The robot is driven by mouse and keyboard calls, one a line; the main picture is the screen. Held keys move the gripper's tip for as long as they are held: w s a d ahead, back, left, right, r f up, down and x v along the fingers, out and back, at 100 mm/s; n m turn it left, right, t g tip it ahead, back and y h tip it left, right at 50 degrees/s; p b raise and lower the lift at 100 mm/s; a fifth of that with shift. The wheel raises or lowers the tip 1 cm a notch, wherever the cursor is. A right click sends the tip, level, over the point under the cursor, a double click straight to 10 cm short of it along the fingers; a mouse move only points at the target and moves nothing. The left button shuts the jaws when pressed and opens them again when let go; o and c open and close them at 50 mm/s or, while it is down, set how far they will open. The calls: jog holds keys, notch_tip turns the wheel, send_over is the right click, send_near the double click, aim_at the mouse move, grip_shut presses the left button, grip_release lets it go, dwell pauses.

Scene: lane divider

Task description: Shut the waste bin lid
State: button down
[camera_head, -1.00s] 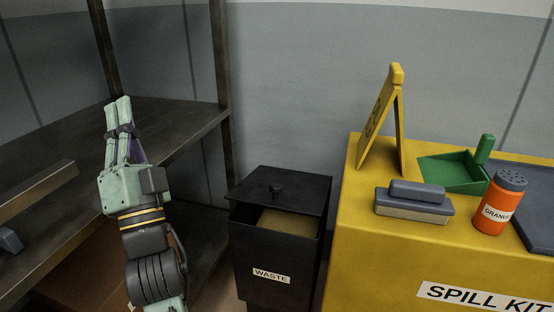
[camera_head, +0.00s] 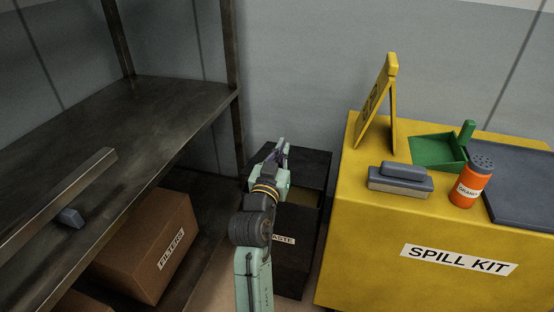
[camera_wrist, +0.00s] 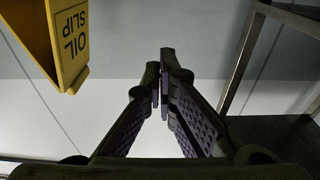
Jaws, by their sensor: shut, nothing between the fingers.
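The black waste bin (camera_head: 312,235) stands on the floor between the shelf and the yellow cabinet, its label partly hidden by my arm. Its dark lid (camera_head: 315,168) covers the back of the top. The front of the opening is uncovered and shows a brownish inside (camera_head: 302,194). My gripper (camera_head: 283,146) overlaps the lid's left part in the head view; I cannot tell whether it touches. In the wrist view its fingertips (camera_wrist: 162,78) are together with nothing between them. The bin is out of the wrist view.
A yellow spill kit cabinet (camera_head: 385,250) stands close on the right. It carries a folding yellow sign (camera_head: 388,100), a grey block (camera_head: 400,180), a green dustpan (camera_head: 438,152) and an orange canister (camera_head: 470,185). A metal shelf (camera_head: 150,110) with a filters box (camera_head: 145,245) is at left.

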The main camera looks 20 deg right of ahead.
jog(key=shift+x, duration=0.85)
jog(key=f, duration=0.3)
jog(key=shift+s+a, duration=0.25)
jog(key=shift+s, duration=0.15)
jog(key=shift+s+a+f, duration=0.1)
jog(key=shift+f, duration=0.35)
jog(key=shift+f, duration=0.1)
